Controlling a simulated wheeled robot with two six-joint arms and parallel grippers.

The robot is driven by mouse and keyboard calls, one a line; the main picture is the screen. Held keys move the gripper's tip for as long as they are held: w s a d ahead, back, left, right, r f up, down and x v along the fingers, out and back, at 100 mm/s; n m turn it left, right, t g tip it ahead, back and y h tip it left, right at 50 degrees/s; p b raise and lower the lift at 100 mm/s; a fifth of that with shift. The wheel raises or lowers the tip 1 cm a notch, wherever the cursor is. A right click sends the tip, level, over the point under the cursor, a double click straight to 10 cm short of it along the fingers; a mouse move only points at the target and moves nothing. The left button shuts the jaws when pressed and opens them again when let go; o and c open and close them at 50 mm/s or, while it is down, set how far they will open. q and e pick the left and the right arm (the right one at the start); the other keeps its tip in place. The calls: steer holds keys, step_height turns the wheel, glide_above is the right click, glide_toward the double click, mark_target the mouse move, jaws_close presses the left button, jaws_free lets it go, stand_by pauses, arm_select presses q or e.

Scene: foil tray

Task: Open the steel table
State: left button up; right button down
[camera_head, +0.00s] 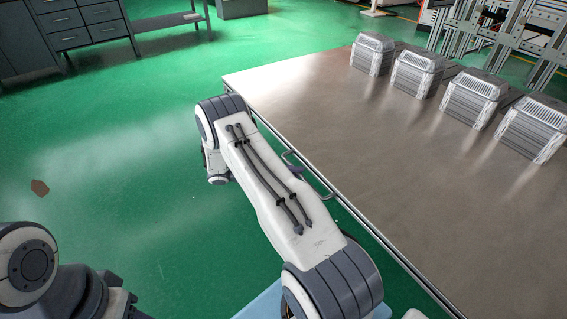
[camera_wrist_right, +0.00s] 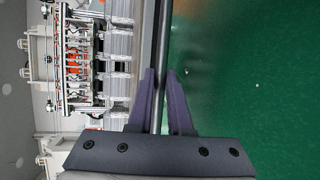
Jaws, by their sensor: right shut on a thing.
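The steel table (camera_head: 330,110) has a brown-grey metal top and fills the right of the head view. A thin handle bar (camera_head: 325,188) runs along its near left edge. My right gripper (camera_head: 293,160) is at that edge, mostly hidden behind my right arm. In the right wrist view the two purple fingers of my right gripper (camera_wrist_right: 161,88) lie on either side of a dark bar (camera_wrist_right: 162,45), shut on it. Only part of my left arm shows at the lower left; its gripper is not in view.
Several foil trays in stacks (camera_head: 418,70) stand along the far side of the table. Grey drawer cabinets (camera_head: 85,25) stand at the back left. The green floor (camera_head: 120,150) left of the table is open, with a small brown patch (camera_head: 40,187).

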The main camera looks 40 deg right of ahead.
steer(key=shift+s+a+f, duration=0.15)
steer(key=shift+a+f, duration=0.05)
steer(key=shift+f, duration=0.05)
steer(key=c, duration=0.8)
jaws_free()
steer(key=shift+c, duration=0.2)
steer(key=shift+r, duration=0.1)
steer(key=shift+a, duration=0.15)
steer(key=p+v, duration=0.1)
steer(key=v, duration=0.9)
steer(key=shift+w, duration=0.2)
steer(key=shift+a, duration=0.1)
